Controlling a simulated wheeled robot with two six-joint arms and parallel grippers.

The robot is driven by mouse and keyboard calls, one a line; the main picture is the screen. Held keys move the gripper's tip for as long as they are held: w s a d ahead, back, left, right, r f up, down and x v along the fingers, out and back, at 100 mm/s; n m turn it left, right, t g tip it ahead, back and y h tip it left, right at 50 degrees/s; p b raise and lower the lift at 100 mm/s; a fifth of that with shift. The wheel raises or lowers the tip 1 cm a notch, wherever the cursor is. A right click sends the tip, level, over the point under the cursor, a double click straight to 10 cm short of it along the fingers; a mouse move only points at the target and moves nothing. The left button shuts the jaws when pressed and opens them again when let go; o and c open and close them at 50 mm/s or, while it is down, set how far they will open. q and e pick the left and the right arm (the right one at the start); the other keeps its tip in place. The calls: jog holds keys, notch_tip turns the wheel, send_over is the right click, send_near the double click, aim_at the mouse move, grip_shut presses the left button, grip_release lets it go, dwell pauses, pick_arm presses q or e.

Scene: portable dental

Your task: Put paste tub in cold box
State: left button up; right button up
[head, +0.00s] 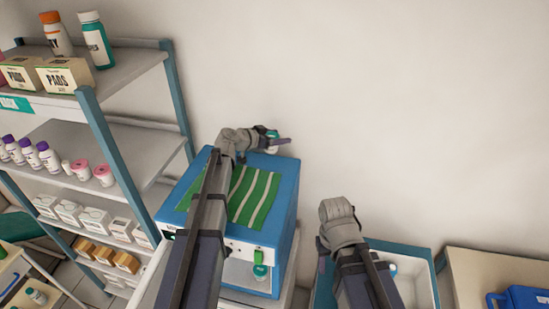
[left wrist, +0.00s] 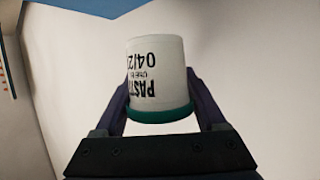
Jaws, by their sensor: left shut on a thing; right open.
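The paste tub (left wrist: 158,75) is white with black "PASTE" print and a green lid. It shows large in the left wrist view, between the two dark fingers of my left gripper (left wrist: 160,105). In the head view my left gripper (head: 277,143) is above the far right corner of a blue box, near the wall; the tub is mostly hidden there. The blue box (head: 284,192) has a green latch on its front. An open white bin with a blue rim (head: 415,248) stands at lower right; I cannot tell which is the cold box. My right gripper (head: 322,262) is by the bin's left side.
A green striped cloth (head: 250,195) lies on the blue box. A shelf rack (head: 150,165) with bottles, cartons and jars stands at left. A small blue case (head: 525,298) sits on a beige surface (head: 480,268) at right. The wall behind is bare.

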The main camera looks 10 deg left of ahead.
aim_at(278, 157)
pick_arm(q)
jog(key=shift+f+b, duration=1.95)
jog(key=shift+f, duration=0.5)
pick_arm(e)
jog(key=shift+f, duration=2.45)
pick_arm(q)
jog(key=shift+f, duration=0.1)
pick_arm(e)
jog(key=shift+f, duration=0.1)
pick_arm(q)
jog(key=shift+f+b, duration=0.15)
jog(key=shift+b, duration=0.15)
jog(key=o, duration=1.3)
jog(key=shift+o, duration=0.2)
jog(key=shift+r, duration=0.2)
jog(key=shift+r+p, duration=0.25)
jog(key=shift+p, duration=0.2)
jog(key=p+v, duration=0.4)
jog(key=v, duration=0.6)
jog(key=shift+s+a, duration=0.15)
jog(key=shift+s, duration=0.2)
jog(key=shift+s+a+r, duration=0.15)
jog(key=shift+s+a, duration=0.2)
jog(key=shift+s, duration=0.15)
pick_arm(e)
jog(key=shift+r, duration=2.4)
